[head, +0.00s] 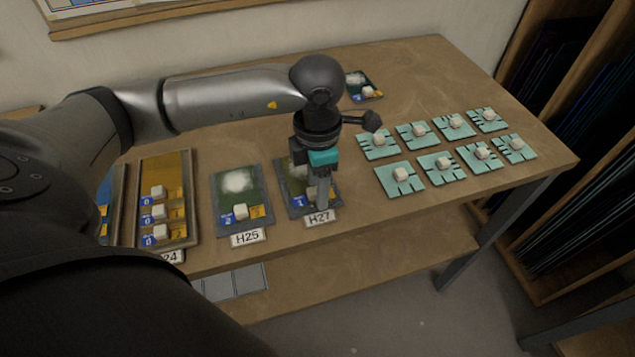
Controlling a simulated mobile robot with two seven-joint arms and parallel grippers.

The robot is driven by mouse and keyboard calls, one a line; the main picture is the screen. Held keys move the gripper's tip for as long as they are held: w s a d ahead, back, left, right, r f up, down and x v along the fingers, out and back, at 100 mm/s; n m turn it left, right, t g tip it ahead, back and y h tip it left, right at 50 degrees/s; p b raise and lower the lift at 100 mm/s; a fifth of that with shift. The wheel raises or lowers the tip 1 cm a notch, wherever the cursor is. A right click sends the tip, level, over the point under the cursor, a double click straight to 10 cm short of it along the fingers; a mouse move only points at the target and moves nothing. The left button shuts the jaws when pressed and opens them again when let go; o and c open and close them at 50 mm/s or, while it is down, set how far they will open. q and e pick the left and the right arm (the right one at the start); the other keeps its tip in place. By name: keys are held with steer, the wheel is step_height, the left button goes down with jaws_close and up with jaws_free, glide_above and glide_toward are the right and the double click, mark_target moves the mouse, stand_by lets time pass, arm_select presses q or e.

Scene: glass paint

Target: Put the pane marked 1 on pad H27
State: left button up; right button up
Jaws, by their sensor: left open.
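Pad H27 (336,209) is a dark grey pad at the table's front, behind a white card reading H27 (319,218). A dark green pane marked 1 (296,188) lies flat on it, with a blue label and a yellow patch. My left gripper (323,203) points down over this pane's right part, open, its fingers around or close to the pane's white knob, which I cannot make out. The gripper hides much of the pane and the pad. My right gripper is out of view.
Left of H27, a green pane marked 2 (238,190) lies by card H25 (248,238). Another pane (355,79) lies at the back. Several teal pieces with white blocks (400,179) fill the right side. A rack stands at far right.

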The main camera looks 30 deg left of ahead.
arm_select(q)
steer(key=shift+r, duration=0.25)
step_height(320, 180, up, 12)
steer(key=p, duration=0.1)
steer(key=shift+p, duration=0.35)
steer(key=shift+f, duration=0.1)
